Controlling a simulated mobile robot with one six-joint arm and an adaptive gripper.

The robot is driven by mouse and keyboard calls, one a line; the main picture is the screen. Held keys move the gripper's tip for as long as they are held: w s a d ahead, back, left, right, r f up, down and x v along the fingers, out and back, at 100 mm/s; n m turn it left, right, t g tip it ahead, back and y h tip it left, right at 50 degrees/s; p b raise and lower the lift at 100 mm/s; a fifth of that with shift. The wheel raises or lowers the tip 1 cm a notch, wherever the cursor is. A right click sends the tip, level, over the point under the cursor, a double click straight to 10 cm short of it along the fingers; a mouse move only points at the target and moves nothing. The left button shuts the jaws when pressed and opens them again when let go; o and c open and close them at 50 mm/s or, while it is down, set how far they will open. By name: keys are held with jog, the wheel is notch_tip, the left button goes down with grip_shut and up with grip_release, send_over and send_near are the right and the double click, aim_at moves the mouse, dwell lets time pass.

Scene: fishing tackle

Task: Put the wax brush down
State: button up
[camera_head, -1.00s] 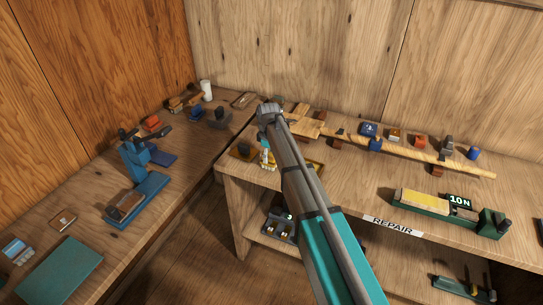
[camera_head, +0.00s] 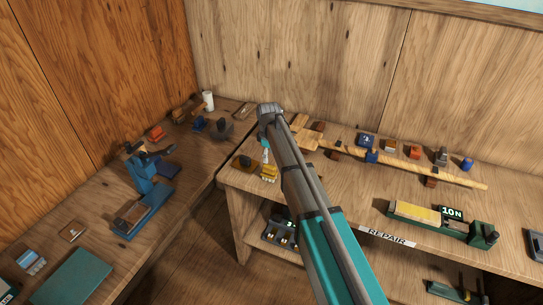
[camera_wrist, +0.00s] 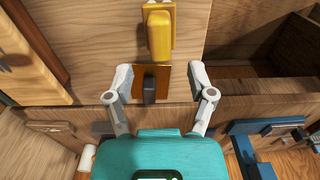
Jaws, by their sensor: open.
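My gripper (camera_wrist: 160,76) is open in the wrist view, with its two pale fingers spread apart and nothing held between them. Past the fingertips, in line with the gap, a small dark block (camera_wrist: 150,90) sits on an orange-brown plate. Further up is a yellow piece (camera_wrist: 159,33) on a similar plate. In the head view, a dark-topped brown piece (camera_head: 243,162) and a yellow piece (camera_head: 268,174) lie near the bench corner, close to my gripper, which is mostly hidden behind my arm. I cannot tell for certain which piece is the wax brush.
A wooden rod (camera_head: 420,168) lies on supports along the repair bench (camera_head: 340,205). A green gauge marked 10 N (camera_head: 435,222) stands at right. A blue vise-like tool (camera_head: 145,190) is on the left bench. A lower shelf holds a dark tray (camera_head: 280,235).

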aim_at(270, 166)
jog(key=shift+r+p, duration=2.5)
jog(key=shift+r, duration=0.3)
jog(key=shift+d, duration=0.1)
jog(key=s+d+m, duration=1.4)
jog(key=s+d, duration=0.9)
jog(key=s, duration=0.2)
jog(key=shift+s+d, duration=0.3)
jog(key=shift+d, duration=0.05)
jog(key=shift+f, duration=0.2)
